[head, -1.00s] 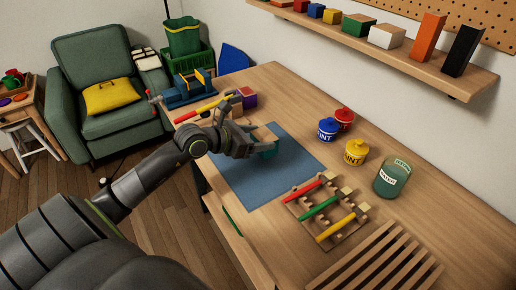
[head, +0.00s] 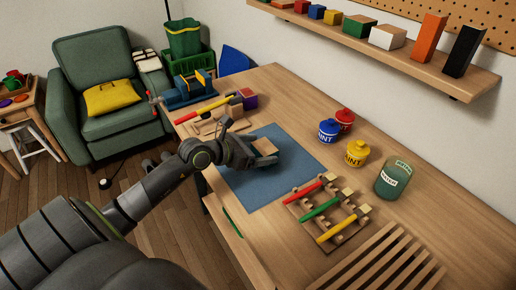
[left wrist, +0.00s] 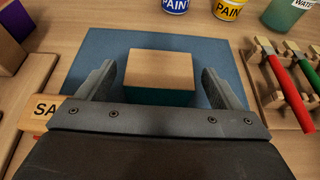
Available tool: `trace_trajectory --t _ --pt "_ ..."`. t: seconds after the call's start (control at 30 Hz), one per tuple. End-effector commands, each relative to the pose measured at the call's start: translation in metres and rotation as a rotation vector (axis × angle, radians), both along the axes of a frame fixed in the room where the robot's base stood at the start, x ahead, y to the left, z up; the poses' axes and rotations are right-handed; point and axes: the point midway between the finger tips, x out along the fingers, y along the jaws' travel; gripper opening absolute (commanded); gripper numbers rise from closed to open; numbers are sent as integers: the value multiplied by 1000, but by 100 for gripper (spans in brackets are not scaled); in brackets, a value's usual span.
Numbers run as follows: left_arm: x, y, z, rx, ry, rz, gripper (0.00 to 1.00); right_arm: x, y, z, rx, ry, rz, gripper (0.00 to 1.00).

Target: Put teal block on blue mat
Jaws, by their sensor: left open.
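The teal block has a bare wood top (left wrist: 160,67) and a teal side (left wrist: 160,97) facing my left wrist camera. It sits on the blue mat (left wrist: 102,48), inside the mat's outline. In the head view the block's wood top (head: 264,145) shows past the fingers, over the blue mat (head: 258,184). My left gripper (head: 257,151) is low over the mat. Its fingers are open, one on each side of the block, with gaps visible in the left wrist view. The block's lower near part is hidden by the gripper body. My right gripper is not in view.
A rack of coloured tools (head: 322,210) stands right of the mat. Blue (head: 328,131), red (head: 345,119) and yellow (head: 357,153) paint pots and a green jar (head: 393,178) stand beyond it. A purple block (head: 247,99) and wooden items lie left of the mat.

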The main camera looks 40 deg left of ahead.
Motion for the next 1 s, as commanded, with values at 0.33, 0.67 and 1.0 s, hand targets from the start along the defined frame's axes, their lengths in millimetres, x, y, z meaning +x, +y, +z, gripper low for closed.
trace_trajectory --t 0.33,0.67,1.0 --pt "-15 7 8 5 1 0 87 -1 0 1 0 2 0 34" --pt "-58 25 28 7 4 -1 87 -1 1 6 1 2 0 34" --pt "-94 39 46 3 3 1 87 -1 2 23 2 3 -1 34"
